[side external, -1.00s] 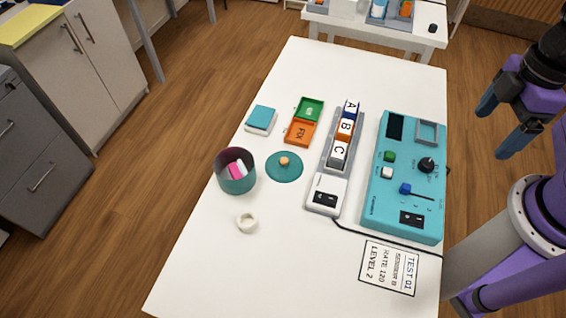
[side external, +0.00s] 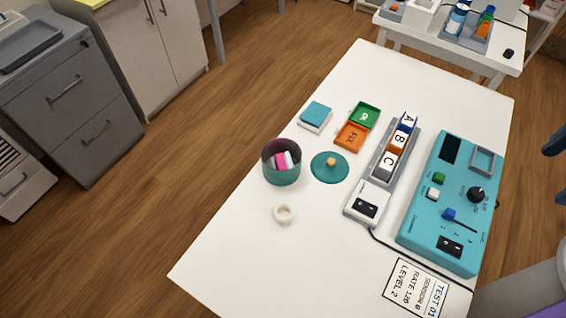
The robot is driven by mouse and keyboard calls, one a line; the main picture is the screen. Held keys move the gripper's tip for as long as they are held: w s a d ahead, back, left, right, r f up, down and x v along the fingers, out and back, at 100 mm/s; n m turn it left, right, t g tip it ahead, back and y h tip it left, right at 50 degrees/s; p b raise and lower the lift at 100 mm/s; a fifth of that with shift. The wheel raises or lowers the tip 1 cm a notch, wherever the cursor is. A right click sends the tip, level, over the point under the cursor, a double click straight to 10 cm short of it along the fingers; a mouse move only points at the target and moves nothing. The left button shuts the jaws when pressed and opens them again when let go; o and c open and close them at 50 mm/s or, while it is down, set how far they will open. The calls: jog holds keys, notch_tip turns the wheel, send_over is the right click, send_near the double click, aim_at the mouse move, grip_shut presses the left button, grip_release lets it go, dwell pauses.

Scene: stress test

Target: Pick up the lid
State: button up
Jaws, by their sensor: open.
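The lid (side external: 321,174) is a flat teal disc with a small orange knob on top. It lies on the white table, knob up, just right of a teal round pot (side external: 282,173). The pot is open at the top, purple inside, and holds pink and white pieces. My gripper (side external: 556,168) is at the right edge of the view, mostly cut off, with only its blue fingers showing. It is open, well to the right of the lid and apart from it.
A white ring (side external: 283,222) lies in front of the pot. Behind the lid are green and orange trays (side external: 351,138) and a teal-topped block (side external: 315,115). A lettered block rack (side external: 380,177) and a teal control box (side external: 424,217) stand between lid and gripper. The table's front left (side external: 260,270) is clear.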

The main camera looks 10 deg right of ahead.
jog(key=shift+o, duration=0.4)
jog(key=shift+o, duration=0.9)
jog(key=n, duration=1)
send_over(331, 161)
notch_tip(331, 161, down, 7)
notch_tip(331, 161, down, 17)
jog(key=shift+r, duration=0.1)
jog(key=shift+c, duration=0.3)
